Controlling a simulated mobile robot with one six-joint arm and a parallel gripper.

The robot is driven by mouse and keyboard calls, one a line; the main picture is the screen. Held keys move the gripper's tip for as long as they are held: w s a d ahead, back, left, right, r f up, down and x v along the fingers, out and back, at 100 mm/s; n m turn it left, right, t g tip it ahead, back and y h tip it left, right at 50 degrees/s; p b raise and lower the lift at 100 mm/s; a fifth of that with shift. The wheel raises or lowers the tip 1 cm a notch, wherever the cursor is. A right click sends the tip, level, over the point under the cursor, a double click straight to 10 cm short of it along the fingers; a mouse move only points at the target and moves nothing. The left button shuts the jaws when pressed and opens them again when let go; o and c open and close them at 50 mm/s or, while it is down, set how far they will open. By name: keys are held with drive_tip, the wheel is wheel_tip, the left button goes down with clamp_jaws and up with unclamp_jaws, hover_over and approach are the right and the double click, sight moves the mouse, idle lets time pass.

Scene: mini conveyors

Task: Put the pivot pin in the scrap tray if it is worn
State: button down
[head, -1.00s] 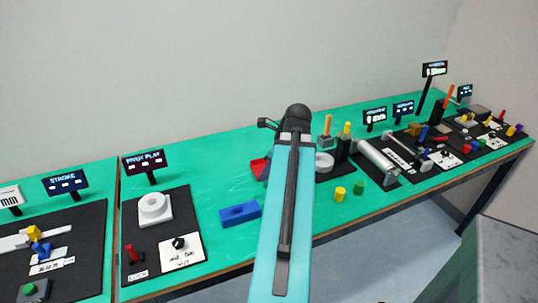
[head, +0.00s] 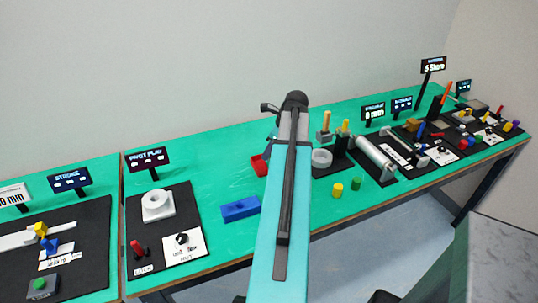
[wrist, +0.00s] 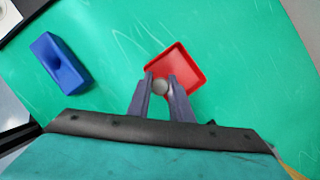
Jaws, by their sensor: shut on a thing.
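My gripper (wrist: 160,84) is shut on the pivot pin (wrist: 160,87), seen end-on as a small grey round shape between the fingertips in the wrist view. The red tray (wrist: 187,54), which I take as the scrap tray, lies just beyond the fingertips. The pin overlaps the tray's near-left part in that view; I cannot tell how high it is above it. In the head view the red tray (head: 258,165) shows beside my arm, which hides the fingertips and the pin. I cannot tell wear on the pin.
A blue block (head: 240,208) with a dark hollow sits left of the tray. Further left, a white ring fixture (head: 158,205) stands on a black mat, with a "PIVOT PLAY" display (head: 147,159) behind. Yellow and green cylinders (head: 337,190) and other stations lie right. Green tabletop is clear behind the tray.

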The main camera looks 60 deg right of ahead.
drive_tip(key=shift+w+d, duration=0.35)
drive_tip(key=shift+d, duration=0.35)
drive_tip(key=shift+f, duration=0.2)
drive_tip(key=shift+f+p, duration=0.8)
drive_tip(key=shift+f, duration=0.8)
drive_tip(key=shift+f, duration=0.15)
drive_tip(key=c, duration=1.6)
unclamp_jaws()
drive_tip(key=shift+r, duration=0.2)
drive_tip(key=shift+b+v, duration=1.15)
drive_tip(key=shift+v, duration=4.8)
